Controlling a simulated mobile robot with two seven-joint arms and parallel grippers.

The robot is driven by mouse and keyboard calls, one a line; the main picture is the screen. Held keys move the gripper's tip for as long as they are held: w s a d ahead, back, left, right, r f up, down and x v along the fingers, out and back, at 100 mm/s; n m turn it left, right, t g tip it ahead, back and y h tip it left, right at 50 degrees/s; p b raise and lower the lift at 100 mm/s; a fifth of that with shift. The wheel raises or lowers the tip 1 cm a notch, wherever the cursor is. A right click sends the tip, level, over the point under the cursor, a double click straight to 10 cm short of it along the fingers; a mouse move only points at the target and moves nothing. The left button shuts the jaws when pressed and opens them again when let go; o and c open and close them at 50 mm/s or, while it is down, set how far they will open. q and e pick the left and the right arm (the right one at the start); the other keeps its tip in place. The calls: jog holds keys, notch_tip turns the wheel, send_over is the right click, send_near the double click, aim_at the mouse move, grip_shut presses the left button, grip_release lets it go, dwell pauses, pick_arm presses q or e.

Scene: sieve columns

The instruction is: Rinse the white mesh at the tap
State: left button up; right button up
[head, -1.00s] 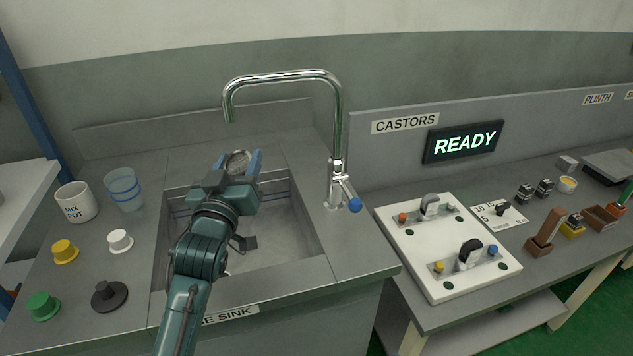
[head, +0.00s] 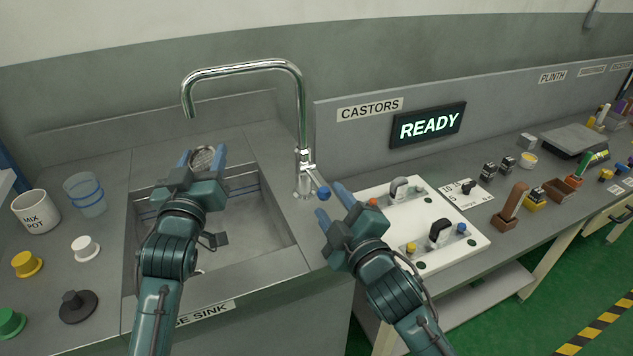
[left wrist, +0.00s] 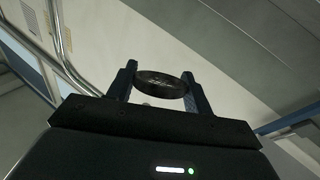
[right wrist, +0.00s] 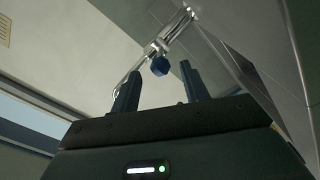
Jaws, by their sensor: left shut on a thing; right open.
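My left gripper (head: 204,157) is shut on a small round mesh (head: 203,161) with a dark rim, held over the back of the sink. In the left wrist view the mesh (left wrist: 162,84) shows edge-on between the fingertips; its white colour cannot be made out. The chrome tap (head: 303,120) arches over the sink, with its spout end (head: 187,110) above and behind the mesh. No water is visible. My right gripper (head: 331,203) is open and empty by the tap's blue lever knob (head: 323,193). In the right wrist view the knob (right wrist: 160,66) lies beyond the open fingertips (right wrist: 158,92).
The sink basin (head: 250,232) looks empty apart from my arm above it. A mix pot (head: 36,213), a clear cup (head: 85,195) and coloured knobbed pieces, one yellow (head: 27,264), stand left. A white board with levers (head: 470,237) lies to the right, close to my right gripper.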

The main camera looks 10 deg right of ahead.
aim_at(317, 180)
jog(key=x, duration=0.7)
jog(key=shift+w+a, duration=0.1)
jog(key=shift+w, duration=0.2)
jog(key=shift+c, duration=0.3)
grip_shut()
